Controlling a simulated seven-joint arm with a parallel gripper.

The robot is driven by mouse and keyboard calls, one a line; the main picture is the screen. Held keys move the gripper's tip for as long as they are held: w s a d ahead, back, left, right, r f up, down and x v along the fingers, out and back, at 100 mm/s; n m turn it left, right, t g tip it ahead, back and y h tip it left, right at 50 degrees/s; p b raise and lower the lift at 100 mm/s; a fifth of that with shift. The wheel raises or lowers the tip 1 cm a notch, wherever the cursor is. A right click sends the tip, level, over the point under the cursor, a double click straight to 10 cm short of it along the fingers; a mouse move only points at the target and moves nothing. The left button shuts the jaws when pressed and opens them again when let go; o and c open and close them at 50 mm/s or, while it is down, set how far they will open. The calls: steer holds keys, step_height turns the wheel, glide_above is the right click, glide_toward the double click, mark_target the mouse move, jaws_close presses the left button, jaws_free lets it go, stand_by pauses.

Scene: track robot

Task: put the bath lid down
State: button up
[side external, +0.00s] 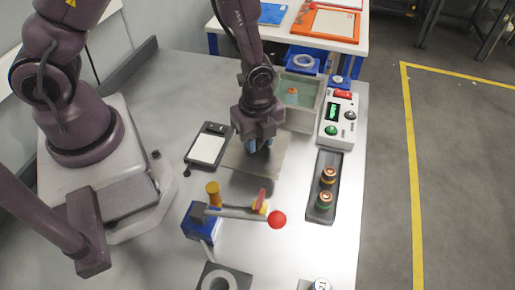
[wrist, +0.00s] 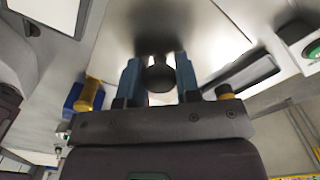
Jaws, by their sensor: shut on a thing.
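The bath lid (side external: 272,158) is a flat, square, brownish see-through plate. In the side view it is under my gripper (side external: 258,146), in front of the bath. My gripper's blue fingers are shut on the lid's dark round knob (wrist: 159,78), which shows between them in the wrist view. A dark shadow lies by the lid's near edge; I cannot tell whether the lid touches the table. The bath (side external: 301,112) is a clear tank at the table's back right, uncovered, with greenish liquid and a small orange thing inside.
A white control box (side external: 337,120) stands right of the bath. A dark tray (side external: 326,190) with two small ringed pieces lies to the right. A black-framed pad (side external: 208,147) lies left of the lid. A blue-based device with a red-balled lever (side external: 277,219) stands in front.

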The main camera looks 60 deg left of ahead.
mark_target(258, 148)
steer(key=shift+f, duration=1.65)
steer(key=shift+f, duration=0.1)
steer(key=o, duration=1)
steer(key=shift+c, duration=0.2)
